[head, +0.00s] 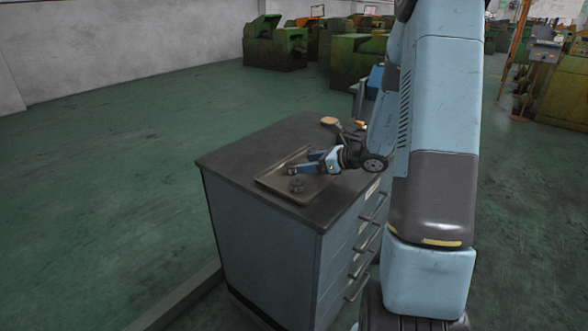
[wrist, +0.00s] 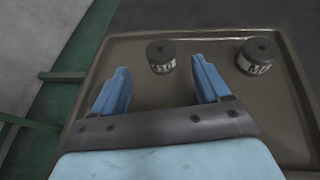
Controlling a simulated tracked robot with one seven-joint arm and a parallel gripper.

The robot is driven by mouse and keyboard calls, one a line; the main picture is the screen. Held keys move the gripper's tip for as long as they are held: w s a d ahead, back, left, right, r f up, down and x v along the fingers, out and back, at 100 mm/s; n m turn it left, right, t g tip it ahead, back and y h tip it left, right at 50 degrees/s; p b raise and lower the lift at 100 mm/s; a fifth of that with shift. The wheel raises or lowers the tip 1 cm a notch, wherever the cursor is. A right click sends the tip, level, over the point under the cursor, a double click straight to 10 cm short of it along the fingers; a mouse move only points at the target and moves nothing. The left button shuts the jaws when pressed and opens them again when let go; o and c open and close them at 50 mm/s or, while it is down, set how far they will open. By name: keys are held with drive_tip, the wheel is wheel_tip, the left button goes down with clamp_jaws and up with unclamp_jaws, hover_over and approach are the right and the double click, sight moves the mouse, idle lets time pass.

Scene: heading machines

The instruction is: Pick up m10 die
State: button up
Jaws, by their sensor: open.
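Two dark round dies with white label bands stand on a brown tray (wrist: 150,95) in the wrist view. The left die (wrist: 160,53) has a label that reads like M10 and stands just beyond the gap between my fingers. The right die (wrist: 257,52) stands outside my right finger, and its label is hard to read. My gripper (wrist: 160,76) is open and empty, with its blue fingers spread. The other die cannot be made out there.
The tray lies on the dark top of a grey drawer cabinet (head: 262,258) with handles on its right side. A small tan-topped item (head: 329,121) is at the top's far edge. Green machines (head: 275,45) stand far back. Open floor lies left.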

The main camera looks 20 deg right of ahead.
sight(294, 164)
drive_tip(key=shift+x, duration=2.65)
drive_tip(key=shift+w+d+r, duration=0.1)
drive_tip(key=shift+c, duration=0.2)
clamp_jaws()
